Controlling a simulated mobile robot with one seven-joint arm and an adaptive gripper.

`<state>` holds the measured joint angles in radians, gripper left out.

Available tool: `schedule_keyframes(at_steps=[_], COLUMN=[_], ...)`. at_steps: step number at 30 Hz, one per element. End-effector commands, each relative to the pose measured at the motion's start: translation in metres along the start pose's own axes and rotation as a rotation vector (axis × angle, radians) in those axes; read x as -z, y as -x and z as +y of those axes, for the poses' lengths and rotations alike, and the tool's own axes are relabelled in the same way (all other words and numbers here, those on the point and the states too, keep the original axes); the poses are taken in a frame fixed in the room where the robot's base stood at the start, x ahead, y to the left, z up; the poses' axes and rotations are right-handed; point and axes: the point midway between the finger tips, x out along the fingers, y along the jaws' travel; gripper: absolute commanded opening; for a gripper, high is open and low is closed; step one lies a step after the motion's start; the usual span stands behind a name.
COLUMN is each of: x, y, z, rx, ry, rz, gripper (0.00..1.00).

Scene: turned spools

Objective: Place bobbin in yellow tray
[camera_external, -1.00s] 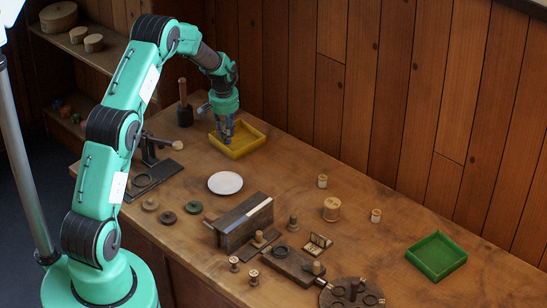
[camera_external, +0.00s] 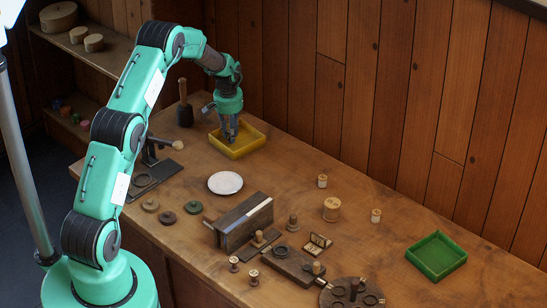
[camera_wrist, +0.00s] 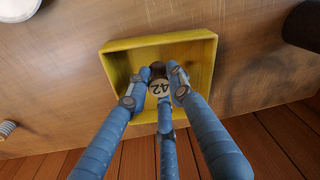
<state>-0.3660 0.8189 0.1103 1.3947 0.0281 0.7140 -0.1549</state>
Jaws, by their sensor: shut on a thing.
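The yellow tray (camera_external: 251,148) sits at the far end of the bench, and it fills the middle of the wrist view (camera_wrist: 112,66). My gripper (camera_external: 231,140) points down over it, with the fingertips within the tray's outline. In the wrist view the blue fingers of my gripper (camera_wrist: 160,76) close around a small dark-brown bobbin with a pale round end marked "42" (camera_wrist: 160,88). The fingers hide much of the bobbin. I cannot tell whether it touches the tray floor. In the external view the bobbin is hidden by the fingers.
A green tray (camera_external: 437,255) is at the right. Several spools, rings and wooden fixtures cover the bench's middle and front. The plank wall runs behind.

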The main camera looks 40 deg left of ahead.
Motion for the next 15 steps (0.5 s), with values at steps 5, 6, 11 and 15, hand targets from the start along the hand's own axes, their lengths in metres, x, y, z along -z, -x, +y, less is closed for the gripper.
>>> schedule_keyframes(at_steps=[5, 6, 11, 15], x=[-0.002, -0.002, -0.002, -0.002], y=[-0.016, -0.018, -0.018, -0.018], z=[0.0, 0.0, 0.0, 0.0], rx=[0.0, 0.0, 0.0, 0.0], ry=[0.0, 0.0, 0.0, 0.0], rz=[0.0, 0.001, 0.001, 0.001], gripper=[0.1, 0.1, 0.1, 0.1])
